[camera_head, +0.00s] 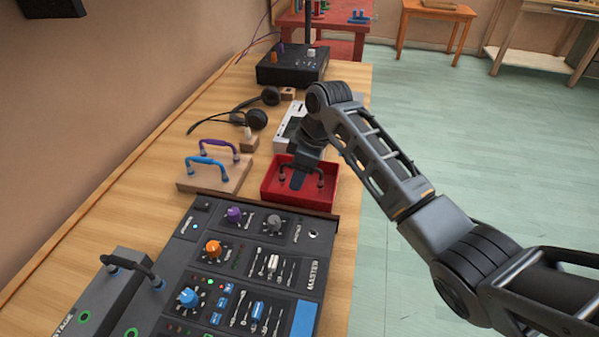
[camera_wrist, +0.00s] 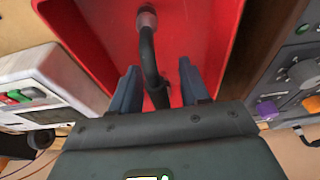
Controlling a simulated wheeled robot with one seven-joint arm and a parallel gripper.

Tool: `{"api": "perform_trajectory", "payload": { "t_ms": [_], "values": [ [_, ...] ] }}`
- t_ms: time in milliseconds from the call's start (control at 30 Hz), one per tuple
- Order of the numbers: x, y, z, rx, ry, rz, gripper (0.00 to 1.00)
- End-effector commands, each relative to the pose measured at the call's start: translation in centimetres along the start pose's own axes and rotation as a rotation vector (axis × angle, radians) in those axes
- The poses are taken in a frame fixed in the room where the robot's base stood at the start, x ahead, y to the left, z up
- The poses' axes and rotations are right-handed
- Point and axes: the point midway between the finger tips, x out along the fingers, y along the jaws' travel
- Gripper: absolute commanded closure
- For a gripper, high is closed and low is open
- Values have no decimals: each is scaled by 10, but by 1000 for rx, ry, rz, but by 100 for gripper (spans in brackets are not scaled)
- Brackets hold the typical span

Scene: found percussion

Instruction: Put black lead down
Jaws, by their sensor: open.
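The black lead (camera_head: 312,172) is in the red tray (camera_head: 328,200), its arched cable rising above the tray floor. In the wrist view the black lead (camera_wrist: 150,62) runs from a grey plug end at the top down between my two fingers. My gripper (camera_wrist: 159,85) is open, with one blue-grey finger on each side of the cable and a gap at both sides. In the head view my gripper (camera_head: 298,180) reaches down into the tray. The lead's other end is hidden behind my gripper in the wrist view.
A mixer (camera_head: 262,252) stands just in front of the tray. A wooden block (camera_head: 232,180) with blue and purple leads is to its left. A white device (camera_head: 289,128) and headphones (camera_head: 256,118) lie behind. A black box (camera_head: 293,64) stands farther back.

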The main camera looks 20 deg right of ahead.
Motion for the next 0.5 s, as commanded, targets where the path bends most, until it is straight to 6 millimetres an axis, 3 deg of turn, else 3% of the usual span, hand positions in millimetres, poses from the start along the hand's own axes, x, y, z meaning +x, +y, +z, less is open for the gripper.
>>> {"api": "perform_trajectory", "payload": {
  "t_ms": [233,500],
  "values": [
    [-14,1,-1,-1,2,2,55],
    [-67,1,-1,0,3,4,55]
  ]
}}
